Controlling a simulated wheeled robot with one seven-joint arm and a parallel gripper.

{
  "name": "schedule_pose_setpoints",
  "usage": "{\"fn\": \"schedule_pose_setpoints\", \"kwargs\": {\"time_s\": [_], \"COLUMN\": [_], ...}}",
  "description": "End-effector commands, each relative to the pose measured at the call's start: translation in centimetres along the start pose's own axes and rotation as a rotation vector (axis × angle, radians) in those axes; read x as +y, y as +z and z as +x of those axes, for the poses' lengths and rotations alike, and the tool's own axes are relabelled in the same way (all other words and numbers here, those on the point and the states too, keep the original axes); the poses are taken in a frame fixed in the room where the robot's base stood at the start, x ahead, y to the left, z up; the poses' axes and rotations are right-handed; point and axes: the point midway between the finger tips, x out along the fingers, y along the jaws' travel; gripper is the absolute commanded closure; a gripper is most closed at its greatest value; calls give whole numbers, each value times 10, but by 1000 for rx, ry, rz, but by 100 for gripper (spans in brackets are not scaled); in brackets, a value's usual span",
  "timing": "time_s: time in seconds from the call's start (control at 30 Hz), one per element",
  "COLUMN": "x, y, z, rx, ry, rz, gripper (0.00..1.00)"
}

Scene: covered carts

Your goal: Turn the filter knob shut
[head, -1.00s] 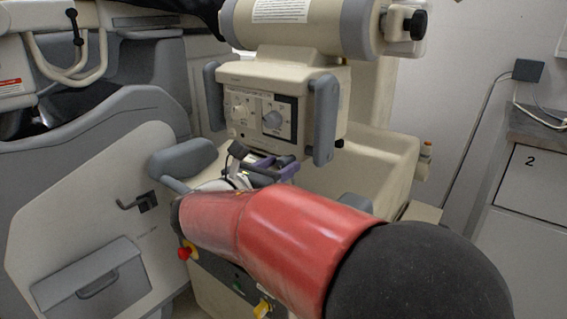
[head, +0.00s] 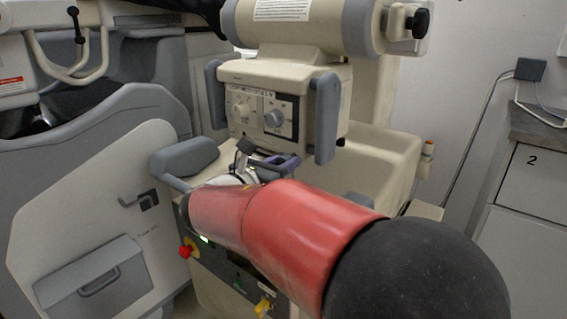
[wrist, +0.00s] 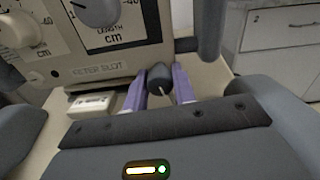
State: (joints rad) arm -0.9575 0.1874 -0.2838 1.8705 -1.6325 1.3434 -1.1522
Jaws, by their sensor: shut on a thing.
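The dark, rounded filter knob (wrist: 159,77) shows in the wrist view, just below the "FILTER SLOT" label on the cream panel. My gripper (wrist: 160,86) has its two purple fingers on either side of the knob and is shut on it. In the head view my gripper (head: 275,161) is below the cream control box (head: 290,80), and my red arm reaches to it from the lower right. The knob cannot be made out in the head view. Its turn angle cannot be told.
Two dials, a cream one (head: 241,107) and a grey one (head: 274,118), sit on the box's front. Grey handles flank the box, the right one (head: 326,117) near my gripper. A grey padded arm (head: 185,158) and a red button (head: 187,251) are to the left.

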Motion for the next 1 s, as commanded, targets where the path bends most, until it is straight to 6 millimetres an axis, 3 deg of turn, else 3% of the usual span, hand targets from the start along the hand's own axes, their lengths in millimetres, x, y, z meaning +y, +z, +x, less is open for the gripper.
{"fn": "schedule_pose_setpoints", "kwargs": {"time_s": [0.37,1.0], "x": [0,0], "y": [-3,-6], "z": [0,0], "rx": [0,0], "ry": [-1,-1], "rz": [199,804], "gripper": [96,96]}}
